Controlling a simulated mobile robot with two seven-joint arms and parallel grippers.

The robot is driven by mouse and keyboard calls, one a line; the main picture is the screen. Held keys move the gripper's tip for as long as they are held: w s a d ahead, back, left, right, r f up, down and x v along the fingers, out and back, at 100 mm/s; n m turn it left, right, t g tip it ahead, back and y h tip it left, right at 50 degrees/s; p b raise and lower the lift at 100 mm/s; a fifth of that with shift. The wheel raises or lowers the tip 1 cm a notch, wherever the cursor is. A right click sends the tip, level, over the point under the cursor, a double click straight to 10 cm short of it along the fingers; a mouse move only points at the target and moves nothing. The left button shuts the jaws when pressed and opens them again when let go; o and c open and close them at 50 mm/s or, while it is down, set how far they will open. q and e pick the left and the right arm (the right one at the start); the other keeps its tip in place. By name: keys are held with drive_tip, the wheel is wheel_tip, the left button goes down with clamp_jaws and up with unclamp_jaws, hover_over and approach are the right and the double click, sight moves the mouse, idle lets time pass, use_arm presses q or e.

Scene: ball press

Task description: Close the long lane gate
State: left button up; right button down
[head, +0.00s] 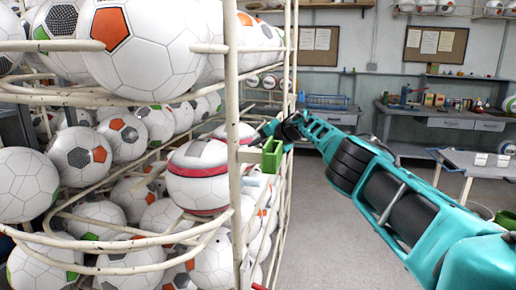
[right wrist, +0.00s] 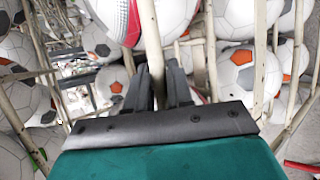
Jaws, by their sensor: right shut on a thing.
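My teal right arm reaches in from the right to the ball rack. Its dark right gripper (head: 272,130) is at the rack's right side, just above a green block (head: 271,155). In the right wrist view the gripper (right wrist: 160,88) is shut on a cream metal bar (right wrist: 152,45), which runs up between its fingers. I cannot tell for sure whether this bar is part of the long lane gate. The green block sits beside a cream bracket (head: 246,154) on the front post (head: 231,110). A red-striped white ball (head: 197,180) lies behind that post. My left gripper is not in view.
Several soccer balls (head: 122,38) fill the rack's curved wire lanes (head: 130,243) at left. Open grey floor (head: 330,220) lies to the right. A workbench (head: 445,118) and a small table (head: 480,162) stand farther back. A red piece (right wrist: 302,166) shows low in the wrist view.

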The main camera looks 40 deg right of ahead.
drive_tip(key=shift+w+a, duration=0.1)
drive_tip(key=shift+a, duration=0.15)
drive_tip(key=c, duration=1.1)
unclamp_jaws()
drive_tip(key=shift+w, duration=0.15)
drive_tip(key=shift+d, duration=0.1)
drive_tip(key=shift+s+d+r+p, duration=0.35)
drive_tip(key=shift+s+p, duration=0.1)
drive_tip(key=shift+p, duration=0.55)
drive_tip(key=p+v, duration=0.2)
drive_tip(key=shift+s+a+r, duration=0.1)
drive_tip(key=shift+s+r, duration=0.05)
drive_tip(key=shift+s, duration=0.2)
drive_tip(key=v, duration=0.9)
drive_tip(key=shift+p, duration=0.35)
